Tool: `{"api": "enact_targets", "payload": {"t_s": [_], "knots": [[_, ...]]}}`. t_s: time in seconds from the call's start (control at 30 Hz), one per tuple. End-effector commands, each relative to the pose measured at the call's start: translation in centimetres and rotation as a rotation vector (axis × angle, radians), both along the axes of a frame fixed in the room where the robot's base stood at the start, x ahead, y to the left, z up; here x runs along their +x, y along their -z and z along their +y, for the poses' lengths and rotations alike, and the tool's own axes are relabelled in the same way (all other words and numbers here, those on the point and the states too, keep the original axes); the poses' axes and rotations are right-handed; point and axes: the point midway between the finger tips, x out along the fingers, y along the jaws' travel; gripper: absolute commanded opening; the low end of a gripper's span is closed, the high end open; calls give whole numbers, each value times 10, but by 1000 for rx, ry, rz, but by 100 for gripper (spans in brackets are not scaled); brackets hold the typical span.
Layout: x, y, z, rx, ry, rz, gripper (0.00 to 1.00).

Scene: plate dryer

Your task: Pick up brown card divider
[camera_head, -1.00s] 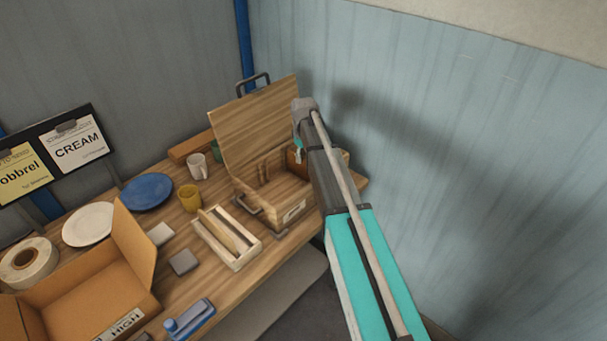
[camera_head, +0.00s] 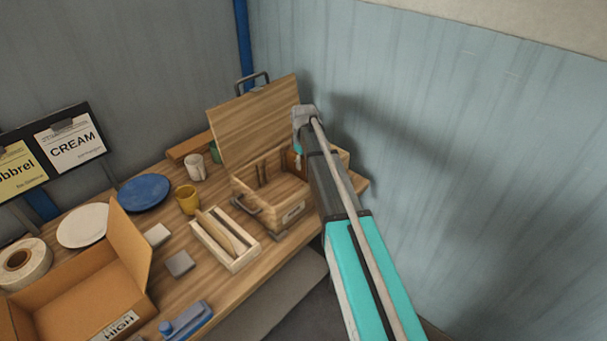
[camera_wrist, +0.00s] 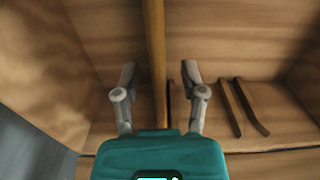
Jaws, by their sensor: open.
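A thin brown upright panel (camera_wrist: 155,45), which looks like the brown card divider, shows edge-on in the wrist view. It runs down between the two fingers of my gripper (camera_wrist: 158,75). The fingers are open, one on each side of the panel, with a visible gap to each. In the head view my forearm hides most of the gripper and the right end of the open wooden box (camera_head: 272,205). A small brown piece (camera_head: 293,161) shows just left of my arm there. I cannot tell how deep the fingers reach.
Two dark slats (camera_wrist: 240,108) lie to the right in the wrist view. The box's raised lid (camera_head: 255,120) stands behind it. A blue wall (camera_head: 450,130) is to the right.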

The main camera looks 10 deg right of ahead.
Motion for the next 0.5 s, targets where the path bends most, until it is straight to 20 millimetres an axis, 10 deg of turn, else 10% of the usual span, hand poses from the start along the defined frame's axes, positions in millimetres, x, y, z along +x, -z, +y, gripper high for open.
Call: {"api": "enact_targets", "payload": {"t_s": [0.5], "knots": [[0, 29, 0, 0, 0, 0, 54]]}}
